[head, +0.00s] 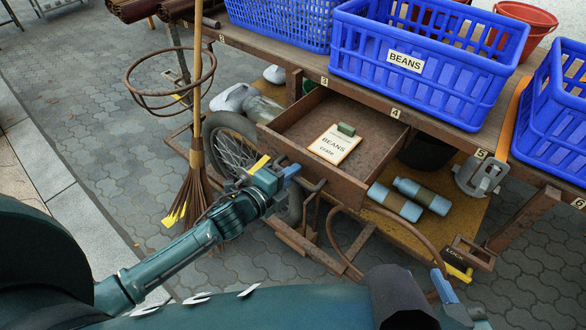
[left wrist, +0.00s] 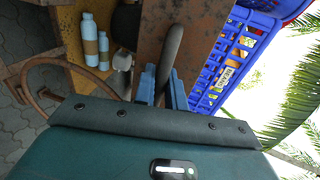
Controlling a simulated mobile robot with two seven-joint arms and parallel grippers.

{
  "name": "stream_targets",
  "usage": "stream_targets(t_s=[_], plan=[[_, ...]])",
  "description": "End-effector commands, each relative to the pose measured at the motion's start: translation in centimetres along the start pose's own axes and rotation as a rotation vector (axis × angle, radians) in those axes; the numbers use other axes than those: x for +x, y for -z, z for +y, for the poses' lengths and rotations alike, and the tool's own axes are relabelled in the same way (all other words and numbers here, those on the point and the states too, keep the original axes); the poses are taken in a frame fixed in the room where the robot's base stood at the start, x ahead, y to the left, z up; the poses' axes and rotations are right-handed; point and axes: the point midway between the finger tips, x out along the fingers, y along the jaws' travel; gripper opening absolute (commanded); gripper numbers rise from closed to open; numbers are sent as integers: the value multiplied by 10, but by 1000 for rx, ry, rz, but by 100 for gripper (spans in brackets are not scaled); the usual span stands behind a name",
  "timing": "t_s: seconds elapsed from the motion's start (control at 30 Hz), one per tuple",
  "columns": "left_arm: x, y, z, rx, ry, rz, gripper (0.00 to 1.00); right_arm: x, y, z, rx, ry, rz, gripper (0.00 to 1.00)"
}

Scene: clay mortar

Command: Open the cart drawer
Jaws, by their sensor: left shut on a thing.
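The brown cart drawer (head: 290,130) is pulled out from under the cart top, its inside showing in the head view. In the left wrist view, the curved handle (left wrist: 173,50) runs between the blue fingers (left wrist: 163,88). My right gripper (head: 452,290) is low at the right, partly cut off, apart from the drawer; its opening is unclear.
Blue crates (head: 440,70) stand on the cart top. Two bottles (head: 410,196) lie on the yellow lower shelf (head: 390,229). A broom (head: 195,170) and a wheel (head: 232,148) are left of the drawer. A curved brown pipe (head: 335,228) is below it.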

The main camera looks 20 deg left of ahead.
Motion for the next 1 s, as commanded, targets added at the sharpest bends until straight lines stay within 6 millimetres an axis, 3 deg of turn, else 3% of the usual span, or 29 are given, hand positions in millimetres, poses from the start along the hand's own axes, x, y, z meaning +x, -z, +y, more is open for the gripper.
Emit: stream_targets(t_s=[0.43,0.47,0.63,1.0], plan=[[-2,0,0,0,0,0,0,-2,1,3,3,-8,4,36],[-2,0,0,0,0,0,14,-2,1,3,3,-8,4,36],[-2,0,0,0,0,0,28,-2,2,2,3,-8,5,36],[-9,0,1,-1,-1,0,29,-2,4,1,6,-4,6,36]])
